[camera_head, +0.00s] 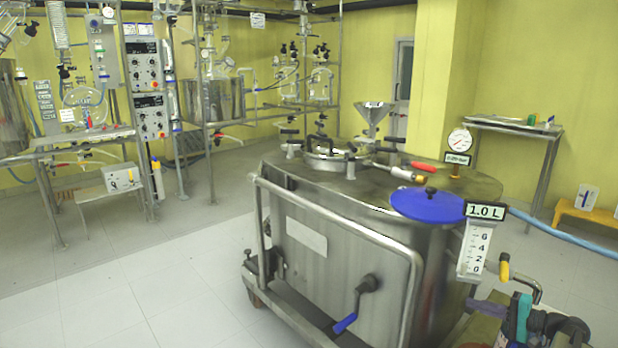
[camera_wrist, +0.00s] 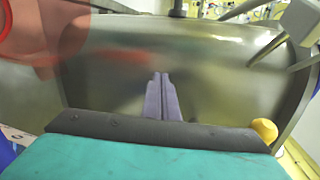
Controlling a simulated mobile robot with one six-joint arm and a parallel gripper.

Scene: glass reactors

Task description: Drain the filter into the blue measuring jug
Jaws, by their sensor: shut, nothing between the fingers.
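A large steel vessel on wheels (camera_head: 345,265), which I take to be the filter, stands at the centre right. Beside the lid is a "1.0 L" sign (camera_head: 485,211) above a level scale (camera_head: 474,247). A yellow-handled fitting (camera_head: 503,269) sits low at its right side. My gripper (camera_head: 476,303), with purple fingers and a teal body, is at the vessel's lower right. In the wrist view the fingers (camera_wrist: 161,76) are together and empty, facing the steel wall.
A blue-handled crank (camera_head: 357,308) and a rail (camera_head: 340,228) are on the vessel's front. A blue hose (camera_head: 565,236) runs off right. A side table (camera_head: 510,125) and an orange bench (camera_head: 585,212) stand behind. Open floor (camera_head: 140,285) is at the left.

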